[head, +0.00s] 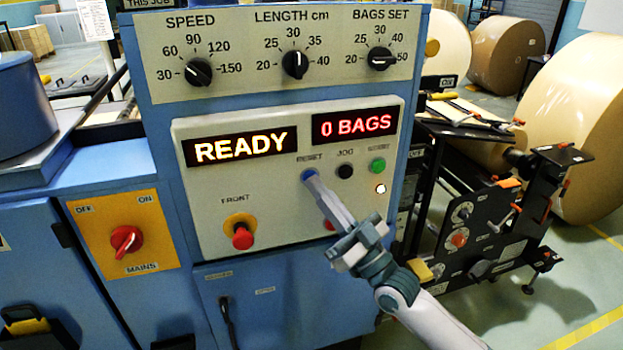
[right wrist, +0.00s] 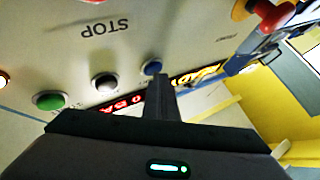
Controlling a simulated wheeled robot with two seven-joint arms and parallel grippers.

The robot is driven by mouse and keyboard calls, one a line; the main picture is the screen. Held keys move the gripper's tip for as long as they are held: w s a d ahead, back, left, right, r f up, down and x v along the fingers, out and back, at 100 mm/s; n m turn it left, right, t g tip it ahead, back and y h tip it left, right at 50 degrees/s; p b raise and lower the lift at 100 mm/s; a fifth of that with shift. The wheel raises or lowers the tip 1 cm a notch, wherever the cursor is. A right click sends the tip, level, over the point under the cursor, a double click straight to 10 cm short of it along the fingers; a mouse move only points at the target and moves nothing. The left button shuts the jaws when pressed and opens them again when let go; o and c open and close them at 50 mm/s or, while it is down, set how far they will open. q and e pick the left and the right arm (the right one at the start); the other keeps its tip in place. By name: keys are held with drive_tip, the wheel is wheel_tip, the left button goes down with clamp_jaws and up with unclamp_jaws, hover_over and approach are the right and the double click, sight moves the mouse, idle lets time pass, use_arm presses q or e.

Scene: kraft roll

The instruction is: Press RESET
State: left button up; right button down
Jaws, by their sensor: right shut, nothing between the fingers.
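The blue RESET button (head: 308,173) sits under its label on the pale control panel (head: 216,178). In the right wrist view the blue button (right wrist: 152,67) shows just beyond the fingers. My right gripper (head: 313,182) reaches up from the lower right, shut and empty. Its fingertips are at the button's lower edge in the head view; I cannot tell whether they touch or press it. The fingers also show in the right wrist view (right wrist: 160,95). The display (head: 240,147) reads READY, and the counter (head: 354,125) reads 0 BAGS. My left gripper is not in view.
To the right of RESET are a black JOG button (head: 345,171) and a green button (head: 378,166), with a lit lamp (head: 380,189) below. A red mushroom button (head: 242,236) is lower left. My right gripper partly hides a red button (head: 329,225) below.

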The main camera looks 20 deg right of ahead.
drive_tip(key=shift+s, duration=0.1)
drive_tip(key=shift+s+p, duration=0.35)
drive_tip(key=shift+s, duration=0.3)
drive_tip(key=shift+f, duration=0.1)
drive_tip(key=shift+s+d+p, duration=0.1)
drive_tip(key=shift+s+p, duration=0.85)
drive_tip(key=shift+s, duration=1.55)
